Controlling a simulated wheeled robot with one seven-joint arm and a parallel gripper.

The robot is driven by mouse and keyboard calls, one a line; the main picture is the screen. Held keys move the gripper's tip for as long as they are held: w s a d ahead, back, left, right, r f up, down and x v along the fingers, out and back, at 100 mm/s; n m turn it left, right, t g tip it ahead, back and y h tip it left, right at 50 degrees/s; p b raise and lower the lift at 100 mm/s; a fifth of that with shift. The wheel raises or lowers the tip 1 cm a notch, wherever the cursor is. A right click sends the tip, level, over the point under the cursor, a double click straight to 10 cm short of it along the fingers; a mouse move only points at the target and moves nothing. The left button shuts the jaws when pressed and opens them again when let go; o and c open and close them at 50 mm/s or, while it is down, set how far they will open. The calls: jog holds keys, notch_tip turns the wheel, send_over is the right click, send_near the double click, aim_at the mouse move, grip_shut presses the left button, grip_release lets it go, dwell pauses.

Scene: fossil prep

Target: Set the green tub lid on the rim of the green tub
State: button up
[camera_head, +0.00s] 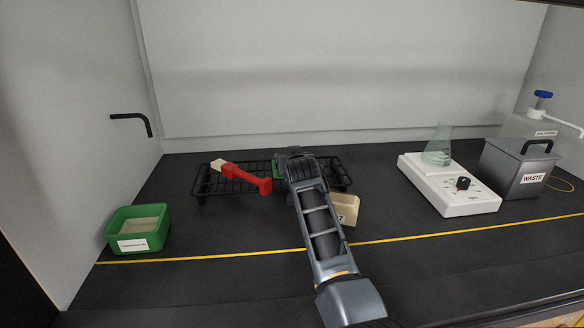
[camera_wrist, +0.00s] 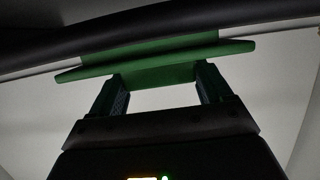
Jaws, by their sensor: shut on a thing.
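The green tub (camera_head: 138,229) stands at the left of the black work surface, open at the top, with a pale content inside and a white label on its front. The green tub lid (camera_head: 278,171) shows as a small green patch beside my gripper at the black wire rack; my arm hides most of it. In the wrist view my gripper (camera_wrist: 155,84) is shut on the green lid (camera_wrist: 157,62), with one finger at each side of its green part. A dark bar crosses in front of the lid there. My gripper (camera_head: 292,156) is far to the right of the tub.
The black wire rack (camera_head: 208,182) carries a red-handled brush (camera_head: 245,178). A beige box (camera_head: 346,208) stands right of my arm. A white hotplate (camera_head: 455,191) with a flask (camera_head: 438,146) and a grey waste bin (camera_head: 515,168) stand at right. A black hook (camera_head: 133,117) juts from the left wall.

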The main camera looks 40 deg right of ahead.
jog(key=shift+c, duration=0.7)
jog(key=shift+r, duration=0.45)
jog(key=r, duration=0.3)
jog(key=shift+s+d+r+b, duration=0.3)
jog(key=shift+r+b, duration=0.05)
jog(key=s+d+r, duration=0.6)
jog(key=s, duration=0.3)
jog(key=shift+r+b, duration=0.2)
jog(key=shift+b, duration=0.1)
